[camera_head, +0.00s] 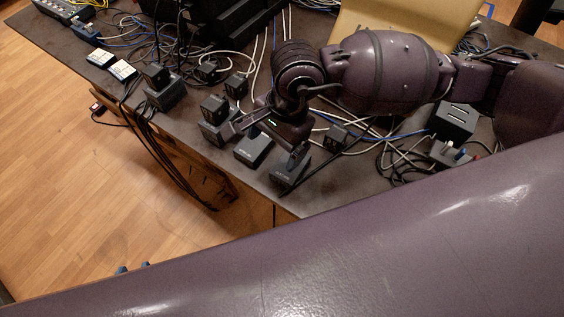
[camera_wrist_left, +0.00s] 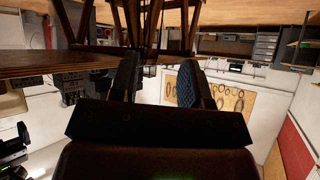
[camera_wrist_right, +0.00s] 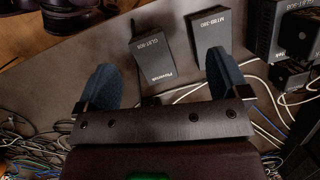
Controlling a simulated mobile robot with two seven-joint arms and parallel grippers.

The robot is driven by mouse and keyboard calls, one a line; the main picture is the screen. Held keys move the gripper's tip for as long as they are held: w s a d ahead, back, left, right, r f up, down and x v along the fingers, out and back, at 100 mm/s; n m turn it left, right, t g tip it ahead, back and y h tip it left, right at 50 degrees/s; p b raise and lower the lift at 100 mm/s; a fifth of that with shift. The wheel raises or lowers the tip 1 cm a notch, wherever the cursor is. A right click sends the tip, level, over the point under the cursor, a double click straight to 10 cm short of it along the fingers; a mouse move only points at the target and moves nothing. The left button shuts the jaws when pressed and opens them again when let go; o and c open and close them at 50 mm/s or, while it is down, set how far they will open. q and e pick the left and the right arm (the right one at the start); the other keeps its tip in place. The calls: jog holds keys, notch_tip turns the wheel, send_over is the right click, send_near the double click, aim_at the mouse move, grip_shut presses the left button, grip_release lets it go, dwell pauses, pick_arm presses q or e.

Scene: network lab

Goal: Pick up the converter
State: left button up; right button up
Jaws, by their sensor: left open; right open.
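Several small dark box-shaped converters stand in a row near the table's front edge; I cannot tell which one is meant. In the head view one (camera_head: 253,150) is in the middle and another (camera_head: 287,172) to its right. My right gripper (camera_head: 270,138) is open and empty just above them.
More dark boxes (camera_head: 215,131) stand close on the left of the row. Tangled cables (camera_head: 350,150) lie behind and to the right. A black device (camera_head: 454,121) stands at the right. The wooden floor (camera_head: 60,180) is clear.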

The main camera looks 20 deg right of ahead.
jog(key=d+f+h, duration=0.1)
jog(key=d+f+n+h, duration=0.1)
jog(key=f, duration=0.1)
jog(key=w+d+f+n+b, duration=0.1)
jog(key=f, duration=0.1)
jog(key=shift+d+f+t+h, duration=0.15)
jog(key=shift+d+t+h, duration=0.25)
jog(key=shift+f, duration=0.45)
jog(key=f, duration=0.2)
jog(key=f+b, duration=0.1)
jog(key=f, duration=0.1)
jog(key=shift+s+a+f, duration=0.1)
jog(key=shift+s+f, duration=0.1)
jog(key=shift+f, duration=0.4)
jog(key=c, duration=1.2)
jog(key=shift+o, duration=0.2)
